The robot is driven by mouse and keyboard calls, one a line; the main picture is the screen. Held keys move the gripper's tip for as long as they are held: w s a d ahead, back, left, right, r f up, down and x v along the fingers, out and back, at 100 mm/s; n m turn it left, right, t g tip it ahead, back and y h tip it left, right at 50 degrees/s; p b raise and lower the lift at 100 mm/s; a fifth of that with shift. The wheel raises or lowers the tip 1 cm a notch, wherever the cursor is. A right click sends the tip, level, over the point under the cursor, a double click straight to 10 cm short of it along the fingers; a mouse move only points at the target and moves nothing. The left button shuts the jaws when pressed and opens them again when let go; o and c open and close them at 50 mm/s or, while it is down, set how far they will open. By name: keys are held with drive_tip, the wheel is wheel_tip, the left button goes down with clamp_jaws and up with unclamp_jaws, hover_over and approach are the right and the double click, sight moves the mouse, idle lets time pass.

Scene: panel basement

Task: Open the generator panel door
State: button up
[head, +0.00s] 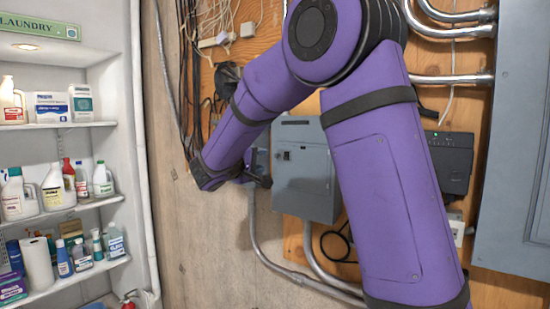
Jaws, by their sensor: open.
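A small grey metal panel box (304,168) is mounted on the plywood board in the middle of the head view. Its front door looks shut, with a small dark latch or switch on its upper left. I see no label that names it as the generator panel. My arm crosses in front of its right side and hides part of it. My gripper (262,176) is at the left edge of this box, small and partly hidden behind my wrist. It is open, and whether it touches the box cannot be told.
A large grey electrical panel (518,150) stands at the right edge. A black router-like box (450,162) hangs behind my arm. Metal conduits (262,245) run below the small box, and loose cables hang at upper left. Laundry shelves (62,213) with bottles fill the left side.

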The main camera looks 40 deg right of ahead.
sight(276, 156)
drive_tip(key=x, duration=0.8)
drive_tip(key=shift+d, duration=0.1)
drive_tip(key=shift+c, duration=0.4)
clamp_jaws()
